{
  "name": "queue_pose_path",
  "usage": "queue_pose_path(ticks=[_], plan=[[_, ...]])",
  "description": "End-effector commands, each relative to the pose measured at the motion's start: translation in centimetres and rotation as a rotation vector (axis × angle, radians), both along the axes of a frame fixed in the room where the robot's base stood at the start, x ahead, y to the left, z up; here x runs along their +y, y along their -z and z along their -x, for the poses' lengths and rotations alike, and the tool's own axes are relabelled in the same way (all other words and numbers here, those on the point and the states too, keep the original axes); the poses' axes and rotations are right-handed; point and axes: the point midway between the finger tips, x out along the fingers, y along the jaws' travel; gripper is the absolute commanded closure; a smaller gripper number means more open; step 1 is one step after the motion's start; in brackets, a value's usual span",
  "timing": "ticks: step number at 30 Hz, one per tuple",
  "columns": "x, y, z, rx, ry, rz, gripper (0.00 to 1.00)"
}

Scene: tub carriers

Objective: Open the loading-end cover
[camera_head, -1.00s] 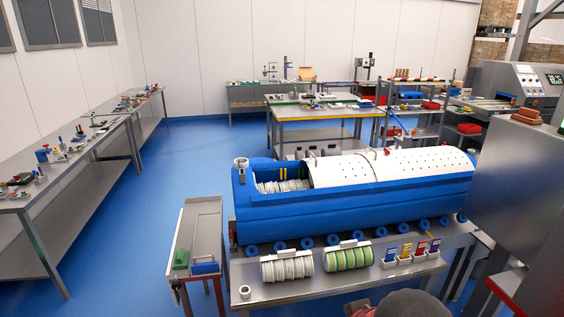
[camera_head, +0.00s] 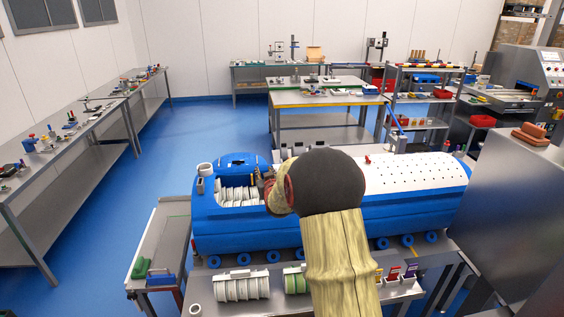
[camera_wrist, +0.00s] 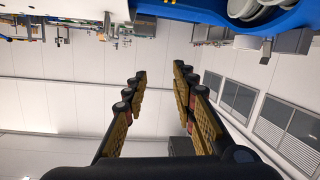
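The long blue tub machine (camera_head: 225,240) stands on a steel bench. Its left end is uncovered and shows white ribbed carriers (camera_head: 237,196) inside. A white perforated cover (camera_head: 420,175) with a red knob (camera_head: 367,160) closes the right part. My arm hides the middle, including most of any other cover there; which cover is the loading-end one I cannot tell. My gripper (camera_head: 264,184) is over the opening's right edge, partly hidden by my wrist. In the wrist view, my gripper (camera_wrist: 160,77) has its fingers apart with nothing between them. The blue tub rim (camera_wrist: 200,13) shows at the top.
Carriers with white rolls (camera_head: 242,289) and green rolls (camera_head: 295,282) stand on the front ledge. A side cart (camera_head: 165,240) stands at left. A large steel cabinet (camera_head: 515,190) stands close at right. Blue floor (camera_head: 195,130) is clear at back left.

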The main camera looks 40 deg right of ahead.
Motion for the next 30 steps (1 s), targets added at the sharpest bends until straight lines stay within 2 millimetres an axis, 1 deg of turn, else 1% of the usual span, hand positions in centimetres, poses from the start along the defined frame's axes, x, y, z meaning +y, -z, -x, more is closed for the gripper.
queue_pose_path(ticks=[1,3,6,9,13,16,24,30], plan=[[-2.4,1.3,-0.3,-0.022,0.022,0.018,0.73],[-5.0,2.4,-0.6,-0.065,0.044,0.051,0.73],[-7.6,3.8,-0.5,-0.110,0.069,0.087,0.73],[-9.1,4.6,-0.4,-0.141,0.084,0.111,0.73],[-10.1,5.1,-0.3,-0.160,0.093,0.126,0.73],[-10.5,5.2,-0.9,-0.163,0.093,0.129,0.73],[-12.5,5.2,-4.2,-0.162,0.094,0.128,0.73],[-13.6,5.2,-6.1,-0.160,0.093,0.127,0.73]])
